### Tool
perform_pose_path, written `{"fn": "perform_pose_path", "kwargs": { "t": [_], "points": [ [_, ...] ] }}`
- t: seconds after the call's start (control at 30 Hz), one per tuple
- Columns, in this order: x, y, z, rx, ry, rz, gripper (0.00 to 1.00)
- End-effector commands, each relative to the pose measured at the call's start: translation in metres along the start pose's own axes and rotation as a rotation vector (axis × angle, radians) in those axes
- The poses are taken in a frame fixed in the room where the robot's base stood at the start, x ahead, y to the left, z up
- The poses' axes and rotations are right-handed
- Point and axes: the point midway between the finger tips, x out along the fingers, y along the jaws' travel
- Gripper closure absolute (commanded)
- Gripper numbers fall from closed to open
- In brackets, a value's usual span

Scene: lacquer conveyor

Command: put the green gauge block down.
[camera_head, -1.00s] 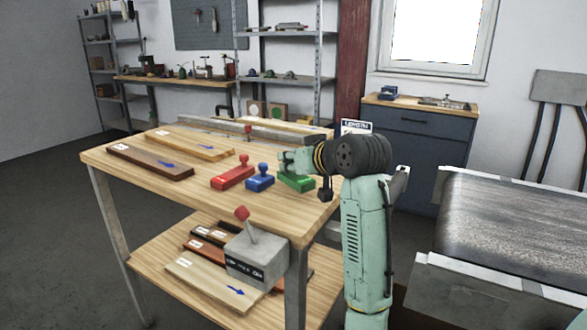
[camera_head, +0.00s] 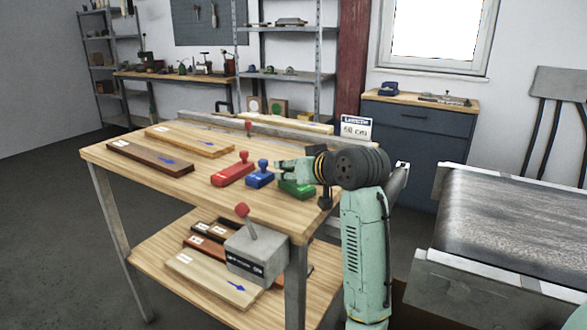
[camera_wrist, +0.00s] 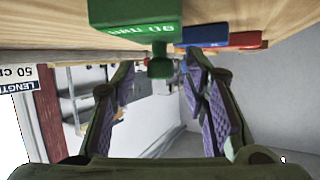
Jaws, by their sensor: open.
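The green gauge block (camera_head: 299,189) stands on the wooden worktable (camera_head: 215,190) near its right edge, partly covered by my gripper (camera_head: 283,172) in the head view. The wrist view is upside down. There the green block (camera_wrist: 133,14) has white lettering, and its base is against the wood. My gripper is open and holds nothing.
The blue block (camera_head: 260,176) stands close left of the green one, with the red block (camera_head: 233,174) beyond it. A sign reading 50 cm (camera_head: 356,128) stands behind my wrist. A lever box (camera_head: 257,257) is at the table's front. A conveyor (camera_head: 515,225) lies to the right.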

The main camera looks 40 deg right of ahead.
Motion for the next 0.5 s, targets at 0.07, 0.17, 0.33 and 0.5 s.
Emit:
{"fn": "perform_pose_path", "kwargs": {
  "t": [0.07, 0.17, 0.33, 0.5],
  "points": [
    [0.000, 0.000, 0.000, 0.000, 0.000, 0.000, 0.59],
    [-0.002, 0.000, -0.004, -0.001, 0.001, 0.001, 0.59],
    [-0.023, 0.001, -0.003, 0.000, 0.003, 0.002, 0.59],
    [-0.060, 0.001, -0.002, -0.001, 0.004, 0.002, 0.59]
  ]
}}
